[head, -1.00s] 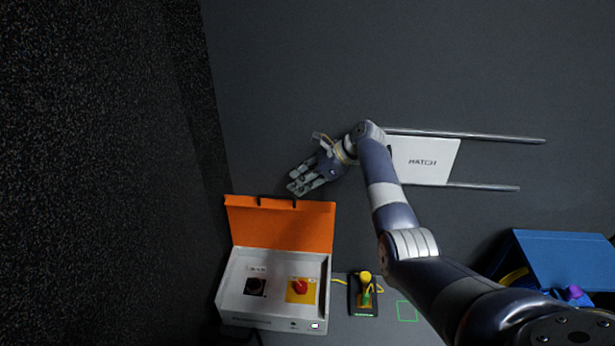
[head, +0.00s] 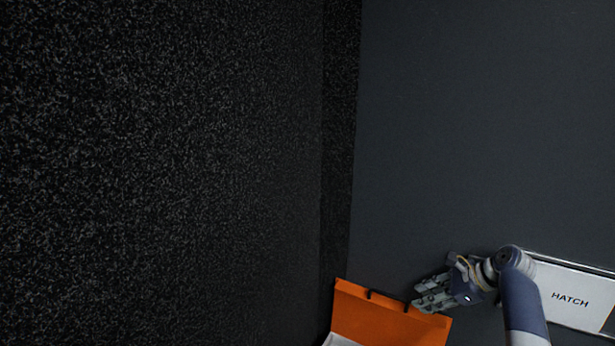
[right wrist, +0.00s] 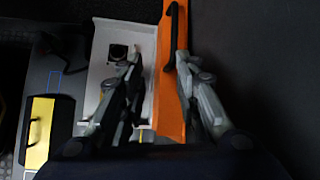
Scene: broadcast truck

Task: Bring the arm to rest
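My right gripper (head: 430,294) is in the lower right of the head view, just above the orange lid (head: 385,320) of a white box. The raised orange lid (right wrist: 170,100) and the white box (right wrist: 100,72) show beyond the fingers. I cannot tell whether a finger touches the lid. My left gripper is in no view.
A white panel marked HATCH (head: 570,300) with metal rails lies right of my right wrist. A dark speckled wall (head: 160,170) fills the left. The grey surface (head: 480,120) above the gripper is bare. A yellow object (right wrist: 40,130) stands left in the wrist view.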

